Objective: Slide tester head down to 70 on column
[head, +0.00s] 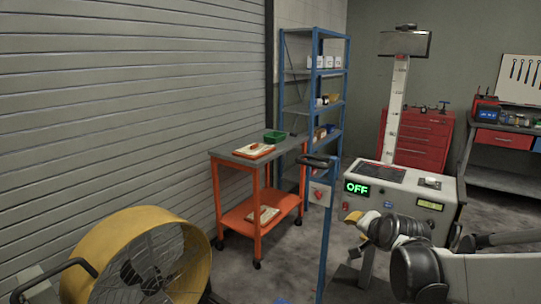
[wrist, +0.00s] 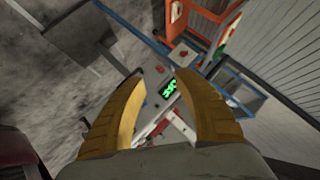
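A white column (head: 397,105) with dark marks rises behind the grey console, with a dark rectangular box (head: 405,43) at its top. A separate blue post (head: 325,240) stands left of the console and carries a grey box with a red part (head: 319,194) and a black top (head: 318,162). I cannot tell for sure which is the tester head, and no number 70 is readable. My gripper (head: 361,234) is low in front of the console. In the wrist view its yellow fingers (wrist: 160,78) are apart, with nothing held between them.
The grey console (head: 400,187) shows a green OFF display (head: 357,188), also in the wrist view (wrist: 169,88). A yellow fan (head: 130,250) stands front left and an orange cart (head: 258,165) behind it. Blue shelves (head: 312,100), a red cabinet (head: 415,138) and a workbench (head: 500,145) stand behind.

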